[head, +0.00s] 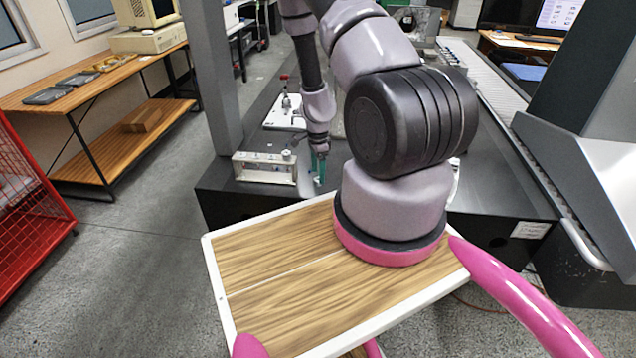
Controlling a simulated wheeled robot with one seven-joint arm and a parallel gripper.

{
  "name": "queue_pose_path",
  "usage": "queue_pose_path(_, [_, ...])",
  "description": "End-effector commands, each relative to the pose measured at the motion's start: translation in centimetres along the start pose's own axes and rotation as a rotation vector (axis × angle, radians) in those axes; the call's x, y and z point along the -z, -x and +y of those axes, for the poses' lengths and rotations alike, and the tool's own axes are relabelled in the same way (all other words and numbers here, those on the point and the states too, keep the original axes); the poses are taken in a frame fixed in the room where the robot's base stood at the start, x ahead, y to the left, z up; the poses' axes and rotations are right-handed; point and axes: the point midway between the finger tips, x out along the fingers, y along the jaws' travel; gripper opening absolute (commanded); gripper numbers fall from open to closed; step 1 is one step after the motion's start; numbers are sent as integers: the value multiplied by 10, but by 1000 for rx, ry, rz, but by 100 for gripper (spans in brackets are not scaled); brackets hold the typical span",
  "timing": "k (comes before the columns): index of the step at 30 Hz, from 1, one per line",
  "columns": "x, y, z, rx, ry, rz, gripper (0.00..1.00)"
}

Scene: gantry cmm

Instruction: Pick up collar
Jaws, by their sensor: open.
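My gripper (318,168), with teal fingers, points down just above the black table (475,190), right of a metal fixture block. It is open, and its fingers are small in the head view. A small pale thing (318,182) shows by the fingertips. I cannot tell whether it is the collar, or whether the fingers touch it. No other thing is clearly a collar. My arm hides much of the table behind and to the right of the gripper.
The metal fixture block (264,168) stands close left of my gripper, at the table's front. A white plate (284,112) with a red-topped clamp (285,88) lies further back. A grey gantry column (211,70) rises on the left. The table's front right is clear.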

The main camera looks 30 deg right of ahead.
Motion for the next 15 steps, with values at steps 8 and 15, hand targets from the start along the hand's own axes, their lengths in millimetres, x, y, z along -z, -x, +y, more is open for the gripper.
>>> queue_pose_path(8, [0,-25,0,0,-1,-1,72])
queue_pose_path(15, [0,-25,0,1,0,-1,49])
